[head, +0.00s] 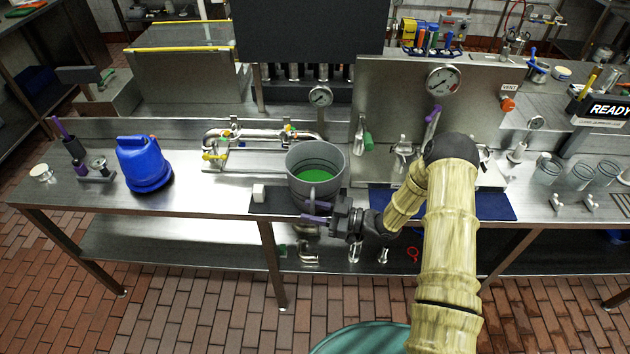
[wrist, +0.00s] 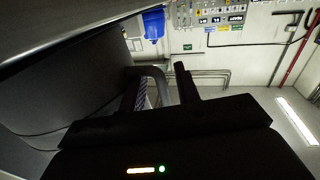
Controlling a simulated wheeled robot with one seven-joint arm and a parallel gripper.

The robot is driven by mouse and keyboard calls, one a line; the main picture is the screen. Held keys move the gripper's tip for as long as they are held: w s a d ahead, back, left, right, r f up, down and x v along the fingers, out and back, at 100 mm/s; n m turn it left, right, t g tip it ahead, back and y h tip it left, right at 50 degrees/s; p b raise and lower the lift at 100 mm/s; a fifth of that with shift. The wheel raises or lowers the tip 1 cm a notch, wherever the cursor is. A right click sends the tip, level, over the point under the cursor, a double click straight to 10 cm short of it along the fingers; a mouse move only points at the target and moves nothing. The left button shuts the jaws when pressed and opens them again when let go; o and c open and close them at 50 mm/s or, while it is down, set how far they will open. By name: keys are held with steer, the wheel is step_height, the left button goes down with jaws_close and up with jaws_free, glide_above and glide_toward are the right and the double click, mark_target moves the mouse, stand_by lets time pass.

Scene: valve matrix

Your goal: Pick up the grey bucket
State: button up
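The grey bucket (head: 303,160) stands upright on the steel bench and holds green liquid. Its handle (head: 312,195) faces the front of the bench, towards my arm. My gripper (head: 313,212) is at the bucket's front side, by the handle, with its purple-marked fingers apart. In the wrist view, the curved handle (wrist: 158,82) shows between the two spread fingers of my gripper (wrist: 156,92), with a visible gap to the right finger. I cannot tell whether the left finger touches it. The dark bucket wall (wrist: 85,85) fills the left.
Pipes with valves (head: 262,137) lie behind. A blue mat (head: 495,206) and glass beakers (head: 606,173) are to the right.

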stand_by(0.5)
jaws_close()
stand_by(1.3)
